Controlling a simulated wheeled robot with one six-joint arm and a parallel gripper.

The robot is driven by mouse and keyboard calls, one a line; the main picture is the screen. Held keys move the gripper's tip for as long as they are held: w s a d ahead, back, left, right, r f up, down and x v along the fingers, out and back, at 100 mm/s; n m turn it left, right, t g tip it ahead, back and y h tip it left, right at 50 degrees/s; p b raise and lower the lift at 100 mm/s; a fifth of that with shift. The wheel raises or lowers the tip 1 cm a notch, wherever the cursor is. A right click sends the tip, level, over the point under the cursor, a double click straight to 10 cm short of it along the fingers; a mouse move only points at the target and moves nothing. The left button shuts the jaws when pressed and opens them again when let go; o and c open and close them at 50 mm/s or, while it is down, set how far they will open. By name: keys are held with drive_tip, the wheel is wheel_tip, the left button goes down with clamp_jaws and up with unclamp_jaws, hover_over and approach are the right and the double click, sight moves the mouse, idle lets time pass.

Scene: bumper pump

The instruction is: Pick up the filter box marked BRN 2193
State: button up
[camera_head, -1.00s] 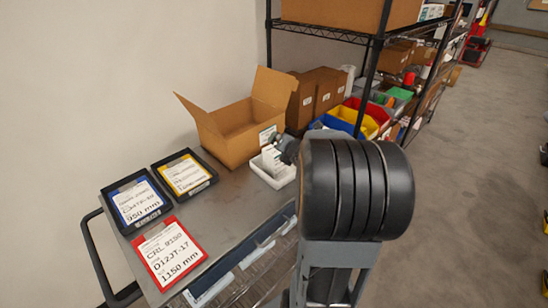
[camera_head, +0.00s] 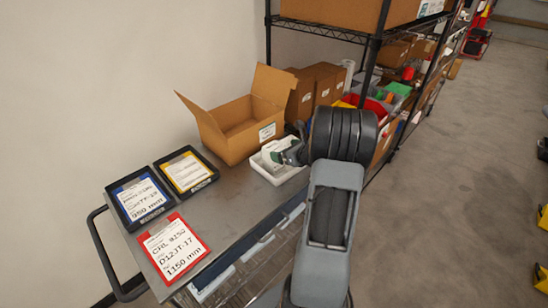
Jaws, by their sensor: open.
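My gripper (camera_head: 293,151) is at the end of my dark, ribbed arm, over the right part of a small white tray (camera_head: 265,172) on the cart. A white and green box (camera_head: 276,153) lies in the tray, at or between the gripper's fingers. The arm and gripper hide part of it, and I cannot tell whether they touch. My gripper is open. No marking BRN 2193 can be read in this view; the print on the white and green box is too small.
The cart top (camera_head: 222,208) also holds an open cardboard box (camera_head: 235,135), a blue-labelled tray (camera_head: 141,197), a yellow-labelled tray (camera_head: 186,172) and a red card (camera_head: 173,249) reading CRL 9150. A wire shelf (camera_head: 330,33) with boxes and bins stands behind.

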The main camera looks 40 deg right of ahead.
sight(275, 148)
drive_tip(key=p+x, duration=0.2)
drive_tip(key=x, duration=0.3)
drive_tip(key=shift+w+a+p, duration=0.25)
drive_tip(key=shift+w+p, duration=0.05)
drive_tip(key=shift+w, duration=0.05)
drive_tip(key=shift+w+f, duration=0.15)
drive_tip(key=shift+w, duration=0.15)
drive_tip(key=shift+c, duration=0.5)
drive_tip(key=c, duration=1.5)
